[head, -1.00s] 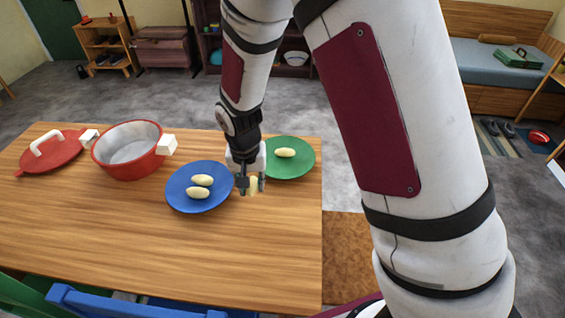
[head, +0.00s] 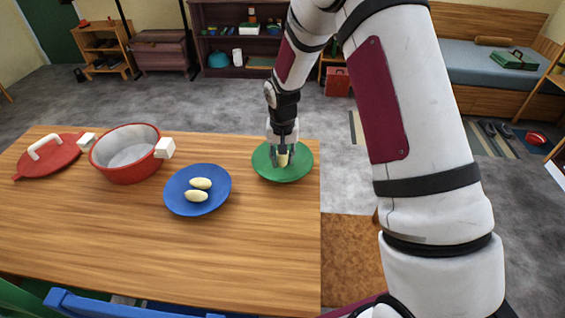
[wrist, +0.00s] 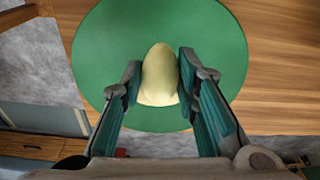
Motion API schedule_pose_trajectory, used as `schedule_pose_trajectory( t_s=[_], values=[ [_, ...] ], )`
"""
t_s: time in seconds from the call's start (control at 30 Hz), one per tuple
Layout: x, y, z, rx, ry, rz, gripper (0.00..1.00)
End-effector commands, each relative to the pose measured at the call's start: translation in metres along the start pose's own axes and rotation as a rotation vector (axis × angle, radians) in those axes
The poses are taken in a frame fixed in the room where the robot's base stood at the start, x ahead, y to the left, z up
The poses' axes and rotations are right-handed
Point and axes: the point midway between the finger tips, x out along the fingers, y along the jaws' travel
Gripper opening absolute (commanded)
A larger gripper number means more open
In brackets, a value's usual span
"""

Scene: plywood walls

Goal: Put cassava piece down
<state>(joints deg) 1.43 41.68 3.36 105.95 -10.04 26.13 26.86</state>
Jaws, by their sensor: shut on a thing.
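My gripper (head: 283,151) is over the green plate (head: 263,170), pointing down, its fingers shut on a pale yellow cassava piece (head: 283,160). In the wrist view the cassava piece (wrist: 160,72) is upright between the two fingers, with the green plate (wrist: 110,50) below it. I cannot tell whether the piece touches the plate. Any other piece on the green plate is hidden behind or under the held one. The blue plate (head: 185,206) to the left holds two cassava pieces, one upper (head: 201,184) and one lower (head: 196,196).
A red pot (head: 126,164) with white handles stands on the wooden table (head: 120,235), left of the blue plate. Its red lid (head: 50,160) lies further left. The front of the table is clear. A blue chair back (head: 110,305) is at the near edge.

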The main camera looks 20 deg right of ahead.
Motion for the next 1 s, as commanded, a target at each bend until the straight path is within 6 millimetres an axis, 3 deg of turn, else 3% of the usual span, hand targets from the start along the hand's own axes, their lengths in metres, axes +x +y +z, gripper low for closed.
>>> schedule_pose_trajectory(
  t_s=[0.2,0.5,0.53,0.6,1.0],
  values=[
    [0.025,0.0,0.004,-0.001,-0.001,0.001,0.01],
    [0.027,0.0,0.003,0.0,0.0,0.0,0.01],
    [0.026,0.0,0.003,0.0,0.0,0.0,0.35],
    [0.026,0.0,0.004,0.0,0.0,0.0,0.48],
    [0.019,0.0,0.003,0.0,0.002,0.0,0.48]
  ],
)
